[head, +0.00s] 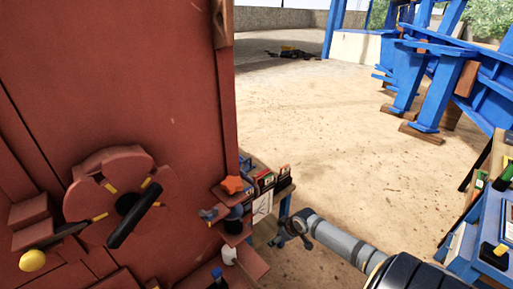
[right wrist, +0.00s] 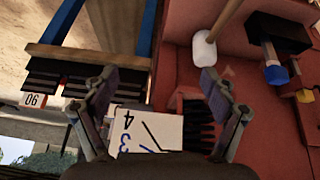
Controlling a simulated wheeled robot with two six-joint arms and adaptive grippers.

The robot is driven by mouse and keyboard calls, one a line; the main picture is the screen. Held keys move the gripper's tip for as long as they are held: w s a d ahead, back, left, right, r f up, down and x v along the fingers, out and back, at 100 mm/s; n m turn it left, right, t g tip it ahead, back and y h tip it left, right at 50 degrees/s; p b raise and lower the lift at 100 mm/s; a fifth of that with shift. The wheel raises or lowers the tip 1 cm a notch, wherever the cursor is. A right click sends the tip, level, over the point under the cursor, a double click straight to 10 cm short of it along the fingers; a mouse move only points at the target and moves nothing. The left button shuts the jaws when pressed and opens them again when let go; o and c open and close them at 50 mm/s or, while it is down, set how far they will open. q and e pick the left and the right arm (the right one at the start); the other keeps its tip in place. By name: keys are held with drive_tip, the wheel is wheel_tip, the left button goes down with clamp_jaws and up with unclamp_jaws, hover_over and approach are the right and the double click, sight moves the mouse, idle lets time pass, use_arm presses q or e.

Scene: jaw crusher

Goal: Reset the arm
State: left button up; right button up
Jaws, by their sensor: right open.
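My right arm comes in from the lower right of the head view. My right gripper (head: 290,228) is at its end, beside a small shelf on the side of the red machine (head: 190,90). In the right wrist view the two fingers of my right gripper (right wrist: 158,88) stand wide apart, with nothing clasped between them. A white card with handwritten marks (right wrist: 148,132) shows below and between the fingers; I cannot tell how far away it is. My left gripper is not in view.
The red machine carries a round hub with a black handle (head: 135,215) and a lever with a yellow knob (head: 33,260). An orange star knob (head: 232,185) is near my gripper. A blue table (head: 488,225) stands at the right. Sandy ground between is open.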

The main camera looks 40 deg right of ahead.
drive_tip(key=s+f+m+g+h, duration=0.1)
drive_tip(key=s+f, duration=0.6)
drive_tip(key=f, duration=0.3)
drive_tip(key=s+f+m+g+h, duration=0.1)
drive_tip(key=s+f+m, duration=0.1)
drive_tip(key=s+f, duration=0.65)
drive_tip(key=s+a+f+g, duration=0.1)
drive_tip(key=s+a+f, duration=0.5)
drive_tip(key=s+a, duration=0.2)
drive_tip(key=s+a+f+n+g+y, duration=0.1)
drive_tip(key=s+a+f, duration=0.5)
drive_tip(key=s, duration=0.6)
drive_tip(key=shift+s+a+f+g, duration=0.2)
drive_tip(key=shift+a+f+g, duration=0.15)
drive_tip(key=shift+a, duration=0.75)
